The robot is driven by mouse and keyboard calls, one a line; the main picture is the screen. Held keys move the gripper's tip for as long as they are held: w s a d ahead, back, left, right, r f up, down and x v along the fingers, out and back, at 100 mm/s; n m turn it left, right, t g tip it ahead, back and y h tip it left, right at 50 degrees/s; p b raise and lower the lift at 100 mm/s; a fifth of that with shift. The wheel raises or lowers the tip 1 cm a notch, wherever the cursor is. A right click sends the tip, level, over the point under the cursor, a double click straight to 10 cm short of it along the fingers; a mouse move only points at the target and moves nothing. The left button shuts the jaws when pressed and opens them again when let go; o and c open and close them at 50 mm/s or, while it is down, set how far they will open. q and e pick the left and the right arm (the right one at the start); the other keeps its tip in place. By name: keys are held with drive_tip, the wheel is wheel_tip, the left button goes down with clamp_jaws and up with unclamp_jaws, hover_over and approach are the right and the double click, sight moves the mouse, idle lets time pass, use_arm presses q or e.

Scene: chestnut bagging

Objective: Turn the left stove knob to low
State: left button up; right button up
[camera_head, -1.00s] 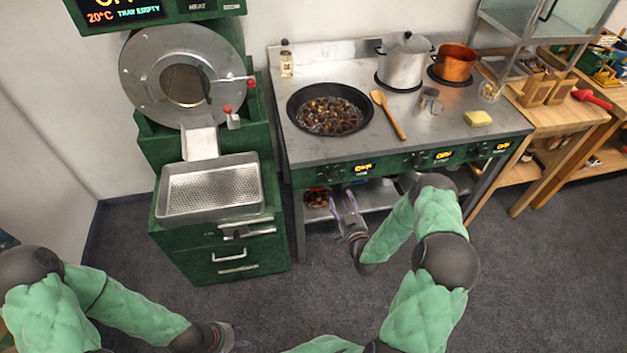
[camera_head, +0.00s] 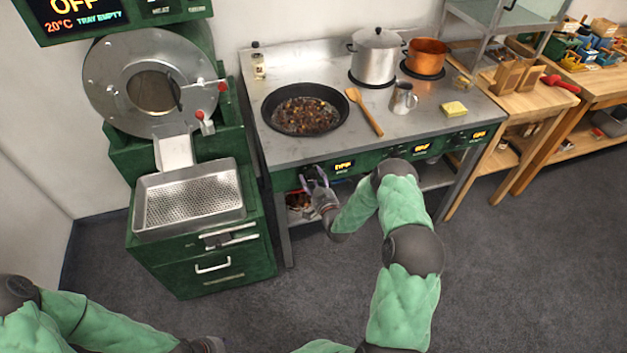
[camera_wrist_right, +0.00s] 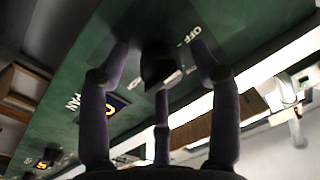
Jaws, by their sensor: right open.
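The left stove knob (camera_wrist_right: 160,65) is dark and round on the green front panel (camera_wrist_right: 75,75), with "OFF" lettering beside it in the right wrist view. A "PAN" label and a small lit display (camera_wrist_right: 103,106) are to its left. My right gripper (camera_wrist_right: 161,50) is open, with its purple fingers on either side of the knob; I cannot tell whether they touch it. In the head view my right gripper (camera_head: 314,177) is at the left end of the stove front and mostly hides the knob. My left gripper (camera_head: 208,345) is at the bottom edge, partly cut off.
On the stove are a pan of chestnuts (camera_head: 304,110), a wooden spoon (camera_head: 365,111), a steel pot (camera_head: 375,57), a copper pot (camera_head: 426,57), a metal jug (camera_head: 403,99) and a yellow sponge (camera_head: 454,109). A green roaster (camera_head: 190,262) stands left of it.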

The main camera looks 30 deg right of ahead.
drive_tip(key=c, duration=1.1)
drive_tip(key=shift+f, duration=0.1)
drive_tip(key=shift+f+m+b, duration=0.1)
drive_tip(key=shift+m+b, duration=0.65)
drive_tip(key=shift+m, duration=0.25)
drive_tip(key=m+b, duration=0.2)
drive_tip(key=m, duration=0.1)
drive_tip(key=shift+m, duration=0.3)
drive_tip(key=m+b, duration=0.1)
drive_tip(key=m, duration=0.2)
drive_tip(key=shift+a+m+h, duration=0.1)
drive_tip(key=shift+m+h, duration=0.2)
drive_tip(key=shift+h, duration=0.1)
drive_tip(key=shift+m+b, duration=0.7)
drive_tip(key=shift+m, duration=0.7)
drive_tip(key=shift+s+a, duration=0.1)
